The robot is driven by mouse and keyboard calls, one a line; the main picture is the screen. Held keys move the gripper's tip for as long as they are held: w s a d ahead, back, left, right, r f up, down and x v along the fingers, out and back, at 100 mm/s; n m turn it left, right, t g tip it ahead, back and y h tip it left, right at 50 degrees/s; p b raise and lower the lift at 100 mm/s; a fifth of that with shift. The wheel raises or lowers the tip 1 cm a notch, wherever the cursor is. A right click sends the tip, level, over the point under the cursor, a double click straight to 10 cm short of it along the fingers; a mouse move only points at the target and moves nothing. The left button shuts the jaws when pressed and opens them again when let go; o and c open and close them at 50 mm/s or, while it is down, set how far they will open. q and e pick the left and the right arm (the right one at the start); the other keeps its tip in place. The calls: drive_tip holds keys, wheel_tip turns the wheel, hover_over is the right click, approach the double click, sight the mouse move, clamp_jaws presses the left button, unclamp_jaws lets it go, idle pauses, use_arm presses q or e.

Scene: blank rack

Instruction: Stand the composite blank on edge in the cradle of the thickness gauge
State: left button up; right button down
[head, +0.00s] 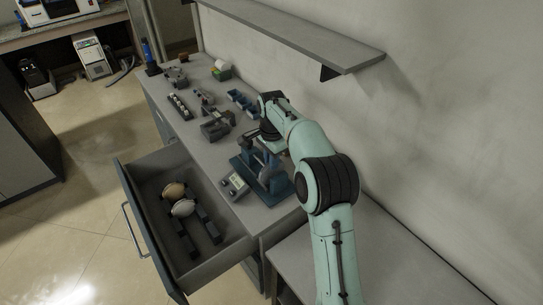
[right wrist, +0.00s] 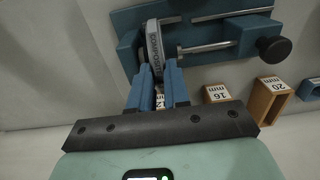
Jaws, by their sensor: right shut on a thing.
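The composite blank (right wrist: 154,48) is a grey disc with its lettered rim facing the right wrist camera. My right gripper (right wrist: 158,78) is shut on it, with a blue finger on each side. The blank is on edge at the blue thickness gauge (right wrist: 218,38), which has metal rods and a black knob. I cannot tell whether it rests in the cradle or hangs just above. In the head view the gauge (head: 279,191) stands on the bench under my right gripper (head: 270,146), and the arm partly hides it. My left gripper is not in view.
An open drawer (head: 152,238) holds a tan disc (head: 173,190) and a pale disc (head: 183,208) by dark rails. A small readout box (head: 235,186) sits beside the gauge. Open boxes marked 16 mm (right wrist: 217,93) and 20 mm (right wrist: 267,100) are nearby. A shelf (head: 300,32) juts from the wall.

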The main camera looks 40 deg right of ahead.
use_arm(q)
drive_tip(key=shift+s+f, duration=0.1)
use_arm(e)
drive_tip(key=shift+f, duration=0.3)
drive_tip(key=c, duration=1)
unclamp_jaws()
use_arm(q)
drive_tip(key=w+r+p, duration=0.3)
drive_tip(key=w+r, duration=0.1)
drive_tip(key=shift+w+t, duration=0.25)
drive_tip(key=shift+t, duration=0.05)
use_arm(e)
wheel_tip(320, 180, up, 13)
drive_tip(key=shift+r, duration=0.2)
drive_tip(key=shift+s, duration=0.1)
